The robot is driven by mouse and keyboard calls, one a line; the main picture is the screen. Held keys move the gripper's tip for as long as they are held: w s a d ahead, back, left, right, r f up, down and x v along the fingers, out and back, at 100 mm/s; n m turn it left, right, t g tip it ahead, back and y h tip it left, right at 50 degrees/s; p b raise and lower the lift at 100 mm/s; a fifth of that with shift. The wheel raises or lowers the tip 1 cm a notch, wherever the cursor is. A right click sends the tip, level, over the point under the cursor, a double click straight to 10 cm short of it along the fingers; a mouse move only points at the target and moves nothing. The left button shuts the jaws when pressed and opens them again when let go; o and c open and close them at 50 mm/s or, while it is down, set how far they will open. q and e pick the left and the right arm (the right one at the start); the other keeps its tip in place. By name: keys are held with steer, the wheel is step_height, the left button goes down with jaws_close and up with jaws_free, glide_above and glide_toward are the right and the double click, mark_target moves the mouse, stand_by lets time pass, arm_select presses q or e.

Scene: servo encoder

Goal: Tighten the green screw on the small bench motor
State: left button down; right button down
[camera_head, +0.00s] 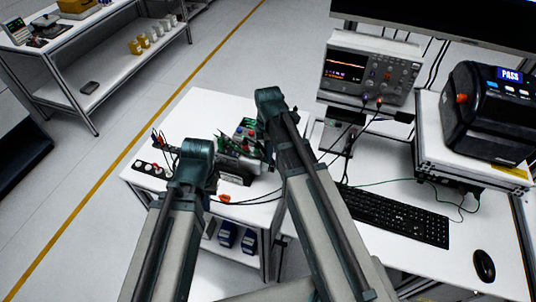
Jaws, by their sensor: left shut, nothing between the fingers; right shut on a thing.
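The small bench motor is not clear in the head view; a dark block (235,172) between my two arms may be part of it. A small unit with green, red and blue spots (244,130) stands just behind. I cannot pick out the green screw. My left gripper (212,183) is small and dark, left of the block, shut and empty. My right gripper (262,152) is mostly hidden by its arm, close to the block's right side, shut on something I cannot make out. Whether either touches the motor is unclear.
A red-orange item (225,198) lies at the white table's (190,112) front. A strip with round knobs (152,169) is on its left. An oscilloscope (369,70), keyboard (395,215), mouse (484,266) and black PASS unit (492,110) are on the right desk. Cables cross between.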

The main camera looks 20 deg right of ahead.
steer(key=m, duration=0.6)
steer(key=shift+m, duration=0.4)
steer(key=m, duration=0.6)
steer(key=shift+m, duration=0.4)
steer(key=c, duration=1)
jaws_free()
steer(key=shift+r, duration=0.15)
